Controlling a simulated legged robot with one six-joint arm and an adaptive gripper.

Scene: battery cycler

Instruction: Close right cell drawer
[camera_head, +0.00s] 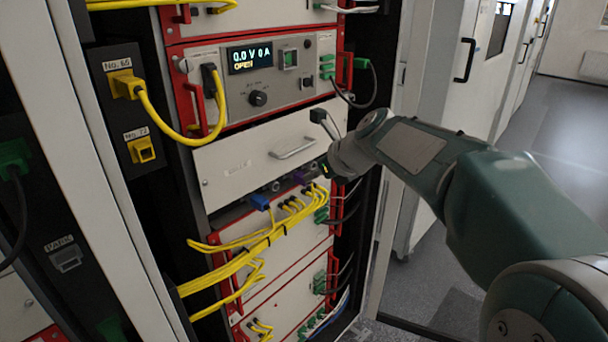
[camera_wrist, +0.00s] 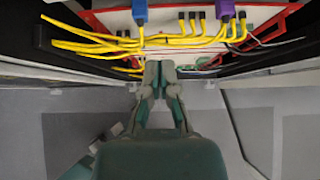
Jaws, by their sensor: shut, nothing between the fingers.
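A white drawer front (camera_head: 235,165) with a metal bar handle (camera_head: 292,148) sits in the rack below the display unit. It appears to stand out from the rack, with a dark gap under it; how far is hard to tell. My gripper (camera_wrist: 160,70) is shut and empty in the wrist view, its fingers pointing toward the rack's cabled lower units. In the head view my arm's end is at the lower right edge of the drawer front, apart from the handle; my fingertips are not clear there. The drawer front is not clearly visible in the wrist view.
Yellow cables (camera_head: 245,260) hang in front of the rack below the drawer, with a blue plug (camera_head: 259,202) above them. The display unit (camera_head: 250,57) above reads "0.0 V 0 A OPEN". A black cable loops at its right. Open grey floor (camera_head: 560,120) lies to the right.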

